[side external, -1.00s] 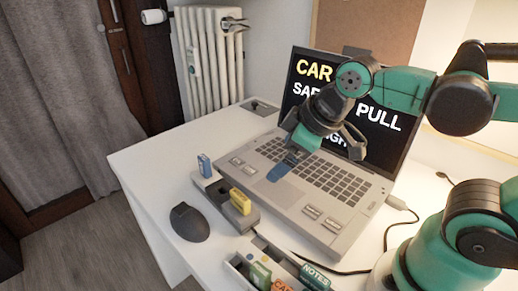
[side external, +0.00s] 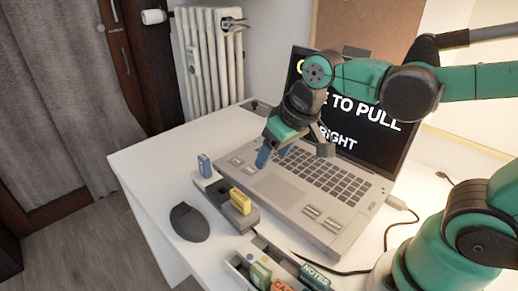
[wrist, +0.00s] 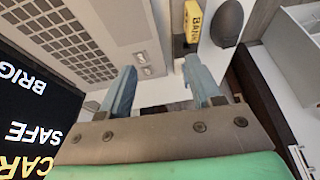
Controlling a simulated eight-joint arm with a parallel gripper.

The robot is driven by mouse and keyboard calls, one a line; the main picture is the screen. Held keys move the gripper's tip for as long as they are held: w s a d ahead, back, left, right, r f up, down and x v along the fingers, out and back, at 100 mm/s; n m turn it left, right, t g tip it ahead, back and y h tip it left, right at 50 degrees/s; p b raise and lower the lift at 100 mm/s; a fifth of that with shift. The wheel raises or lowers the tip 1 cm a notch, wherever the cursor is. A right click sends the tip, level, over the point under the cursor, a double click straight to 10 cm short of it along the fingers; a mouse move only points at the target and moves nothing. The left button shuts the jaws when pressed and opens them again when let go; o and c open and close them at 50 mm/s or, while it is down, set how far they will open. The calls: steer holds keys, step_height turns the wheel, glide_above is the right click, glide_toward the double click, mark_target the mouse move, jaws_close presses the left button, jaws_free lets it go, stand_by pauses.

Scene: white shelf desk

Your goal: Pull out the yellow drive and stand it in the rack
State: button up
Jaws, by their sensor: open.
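The yellow drive (side external: 240,201) stands upright in the right part of a low grey dock (side external: 228,214). In the wrist view the yellow drive (wrist: 193,20) sits at the top, with dark lettering that looks like "BANK". A pale open-topped rack (side external: 236,268) at the front edge holds several labelled drives, including a green one marked "NOTES" (side external: 316,276). My gripper (side external: 273,155) is open and empty above the laptop's left front, behind the drive and apart from it. In the wrist view its two blue fingers (wrist: 160,85) are spread wide, below the drive.
An open laptop (side external: 290,190) fills the middle; its screen text includes "TO PULL". A blue drive (side external: 205,166) stands at the dock's left end. A black mouse (side external: 189,223) lies in front of the dock. A cable runs along the right. The left desktop is clear.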

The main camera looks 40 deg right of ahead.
mark_target(240, 195)
steer(key=w+a+f+g, duration=0.2)
steer(key=a, duration=0.1)
steer(key=w+a+g, duration=0.1)
steer(key=shift+w+a+f+m+g, duration=0.2)
steer(key=shift+f+m+g, duration=0.1)
steer(key=shift+f+g, duration=0.1)
steer(key=shift+w+a+f+g, duration=0.15)
steer(key=shift+a+f+g, duration=0.25)
steer(key=shift+f, duration=2.9)
jaws_close()
